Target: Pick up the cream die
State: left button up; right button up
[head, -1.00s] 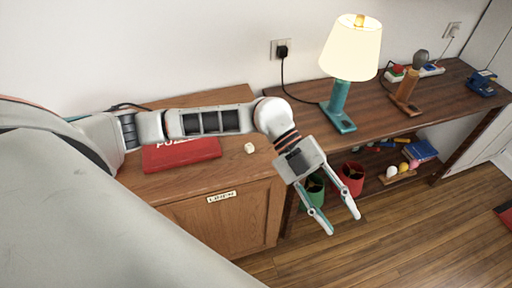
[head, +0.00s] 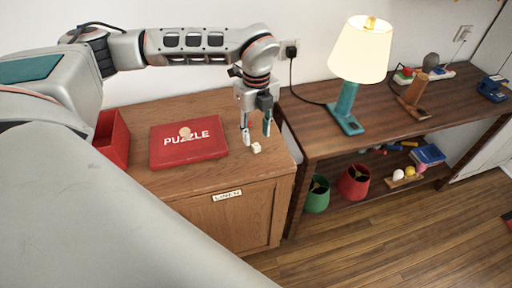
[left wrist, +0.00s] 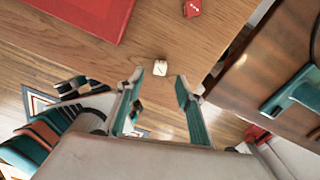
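The cream die (head: 256,148) sits on the wooden cabinet top (head: 215,180), close to its front edge and right of the red puzzle box. It also shows in the left wrist view (left wrist: 160,67), just beyond the fingertips and between their lines. My left gripper (head: 257,136) points down over the cabinet top, beside and slightly behind the die in the head view. Its fingers are spread in the left wrist view (left wrist: 160,84), with nothing between the tips. A red die (left wrist: 192,8) lies farther off in that view. My right gripper is not in view.
The red puzzle box (head: 190,150), with a small pale round object (head: 185,133) on it, lies left of the gripper. A red bin (head: 113,140) stands farther left. A teal lamp (head: 346,105) stands on the dark table to the right. Bare cabinet top surrounds the die.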

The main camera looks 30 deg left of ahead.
aim_at(256, 145)
pick_arm(q)
notch_tip(256, 145, down, 4)
jog(key=shift+a+f, duration=0.1)
jog(key=shift+f, duration=0.15)
jog(key=c, duration=0.9)
jog(key=shift+o, duration=0.2)
jog(key=shift+r, duration=0.15)
